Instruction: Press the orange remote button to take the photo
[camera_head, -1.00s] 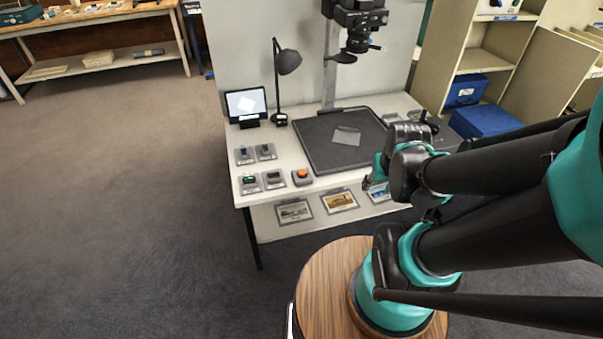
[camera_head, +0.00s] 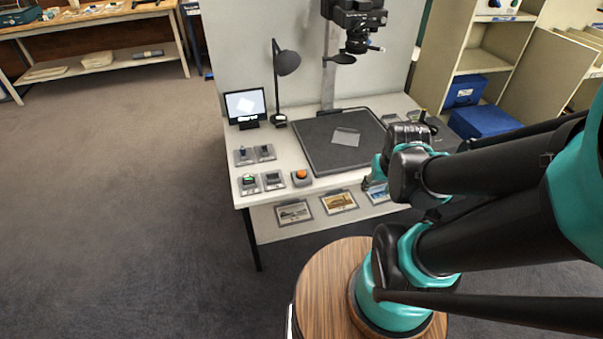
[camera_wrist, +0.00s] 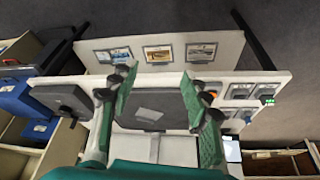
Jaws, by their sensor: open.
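The orange button (camera_head: 301,174) sits on a small grey base near the front edge of the white table, left of centre. In the wrist view the orange button (camera_wrist: 212,94) shows as a small patch just beside the right finger, which partly covers it. My gripper (camera_wrist: 156,74) is open and empty, its green-lined fingers wide apart above the table's front area and the dark mat. In the head view my arm largely hides the gripper, near the table's front right. The camera (camera_head: 358,22) hangs on a column above the mat (camera_head: 312,146), where a pale sheet (camera_head: 346,137) lies.
Several small switch boxes (camera_head: 249,184) stand left of the button. A small screen (camera_head: 245,105) and a black lamp (camera_head: 287,62) stand behind them. Framed pictures (camera_head: 338,201) lie on a lower shelf. Blue boxes (camera_head: 485,121) and shelving are at the right.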

